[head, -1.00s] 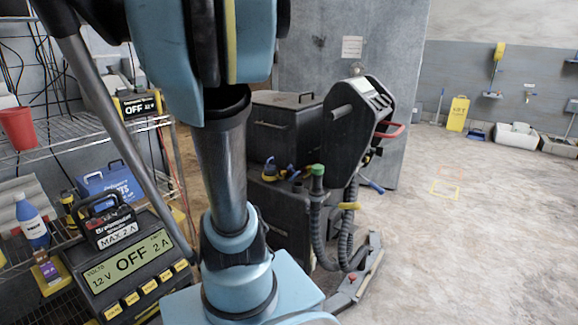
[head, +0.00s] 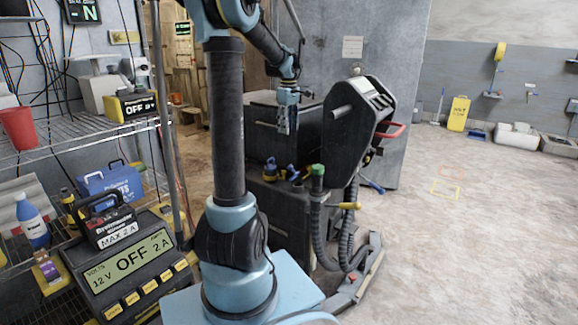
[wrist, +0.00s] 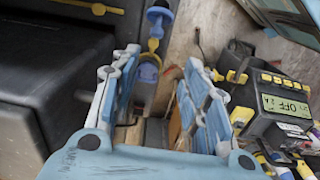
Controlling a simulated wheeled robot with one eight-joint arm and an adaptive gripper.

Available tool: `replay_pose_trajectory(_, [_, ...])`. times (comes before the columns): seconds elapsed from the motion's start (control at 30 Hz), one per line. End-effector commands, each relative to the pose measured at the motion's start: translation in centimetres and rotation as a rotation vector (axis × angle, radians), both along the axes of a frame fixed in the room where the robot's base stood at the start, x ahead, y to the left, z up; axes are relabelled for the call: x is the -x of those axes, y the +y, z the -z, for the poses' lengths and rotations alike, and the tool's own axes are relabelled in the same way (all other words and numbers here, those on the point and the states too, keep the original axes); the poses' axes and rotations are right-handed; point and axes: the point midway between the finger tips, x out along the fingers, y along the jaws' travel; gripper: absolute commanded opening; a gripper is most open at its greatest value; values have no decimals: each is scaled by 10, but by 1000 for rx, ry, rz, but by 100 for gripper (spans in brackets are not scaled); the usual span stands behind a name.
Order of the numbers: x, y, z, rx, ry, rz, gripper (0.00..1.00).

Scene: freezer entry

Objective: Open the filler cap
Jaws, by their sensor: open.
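A black floor-scrubbing machine (head: 290,215) stands beyond my arm in the head view. A blue-and-yellow fitting (head: 270,168) and a small blue part (head: 293,173) sit on its ledge. A green-topped hose fitting (head: 318,171) is to their right. I cannot tell for certain which of these is the filler cap. My gripper (head: 284,130) is above the ledge, in front of the machine's upper box, apart from these parts. In the wrist view my gripper (wrist: 163,58) is open and empty, with a blue part with a yellow ring (wrist: 158,20) beyond the fingertips.
The floor at the right is open.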

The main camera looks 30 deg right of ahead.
Motion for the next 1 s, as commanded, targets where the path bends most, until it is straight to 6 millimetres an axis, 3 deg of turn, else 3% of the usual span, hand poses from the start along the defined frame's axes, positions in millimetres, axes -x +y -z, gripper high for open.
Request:
replay_pose_trajectory(0.27, [0,-11,17,-2,2,-6,42])
replay_pose_trajectory(1.0, [0,-10,140,-2,2,-6,42])
